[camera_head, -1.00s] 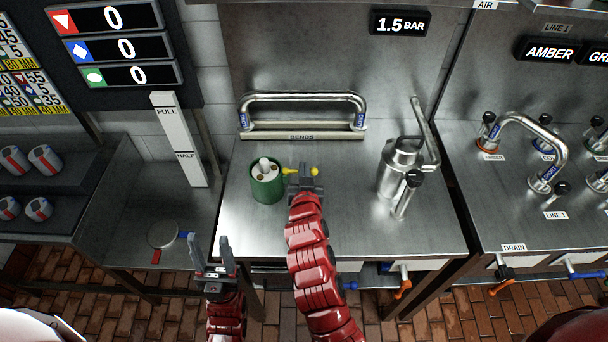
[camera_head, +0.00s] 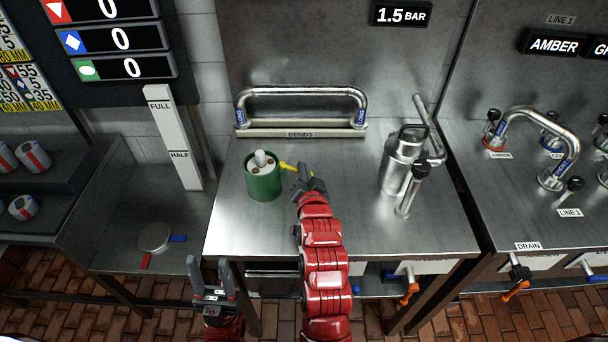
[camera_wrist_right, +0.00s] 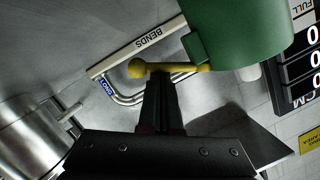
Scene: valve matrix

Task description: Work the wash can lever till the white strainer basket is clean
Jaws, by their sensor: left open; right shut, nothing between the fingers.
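The green wash can (camera_head: 264,184) stands on the steel bench, with its yellow lever (camera_head: 286,167) sticking out to the right. The white strainer basket (camera_head: 262,161) sits in the can's top and shows brown spots. In the right wrist view the lever (camera_wrist_right: 185,68) ends in a yellow ball (camera_wrist_right: 137,68). My right gripper (camera_head: 305,180) is shut and empty, its fingertips at the lever beside the ball; I cannot tell whether they touch. In the head view it hides the lever's outer end. My left gripper (camera_head: 209,272) is open and empty, low in front of the bench.
A steel can (camera_head: 401,165) with a pipe stands on the bench's right. A bent tube (camera_head: 300,92) rests on the BENDS rack (camera_head: 300,134) behind the wash can. A white FULL/HALF gauge (camera_head: 174,140) stands left.

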